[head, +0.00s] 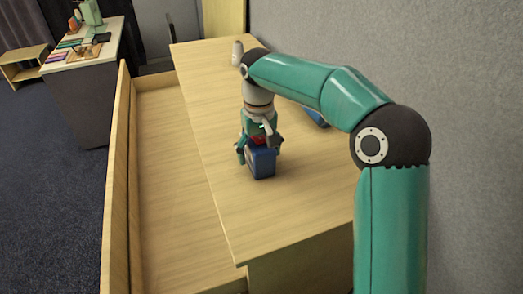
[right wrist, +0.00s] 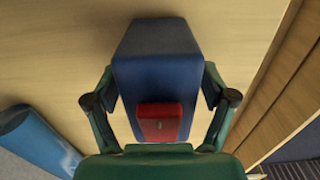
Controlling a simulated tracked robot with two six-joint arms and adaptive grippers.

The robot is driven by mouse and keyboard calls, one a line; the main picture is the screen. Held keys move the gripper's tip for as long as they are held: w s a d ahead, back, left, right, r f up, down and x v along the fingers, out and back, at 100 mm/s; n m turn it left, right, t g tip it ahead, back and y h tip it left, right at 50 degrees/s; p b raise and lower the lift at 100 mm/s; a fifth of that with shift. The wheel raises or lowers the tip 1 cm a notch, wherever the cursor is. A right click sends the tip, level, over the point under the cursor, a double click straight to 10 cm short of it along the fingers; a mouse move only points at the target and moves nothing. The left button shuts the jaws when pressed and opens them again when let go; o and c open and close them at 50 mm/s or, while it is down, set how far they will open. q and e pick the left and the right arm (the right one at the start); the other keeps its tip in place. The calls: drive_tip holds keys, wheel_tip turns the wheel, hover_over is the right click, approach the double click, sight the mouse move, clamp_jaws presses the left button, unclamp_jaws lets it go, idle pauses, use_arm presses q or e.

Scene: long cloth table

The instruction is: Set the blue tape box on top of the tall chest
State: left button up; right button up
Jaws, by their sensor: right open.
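The blue tape box (head: 262,164) stands on the light wooden top (head: 290,212), which looks like the top of a chest. A small red block or patch (right wrist: 160,121) shows on its near face in the right wrist view. My right gripper (head: 259,150) is open and points down over the box. In the right wrist view its fingers are on both sides of the blue box (right wrist: 160,60); whether they touch it I cannot tell. My left gripper is not in view.
A blue rounded object (right wrist: 38,140) lies on the wooden top; in the head view it (head: 317,117) is mostly behind my right arm. A lower wooden tray-like section (head: 165,190) runs along the left. A grey wall is at right.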

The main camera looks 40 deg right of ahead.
drive_tip(key=shift+r, duration=0.1)
wheel_tip(320, 180, up, 12)
drive_tip(key=shift+r+p, duration=0.1)
drive_tip(key=shift+p, duration=1.1)
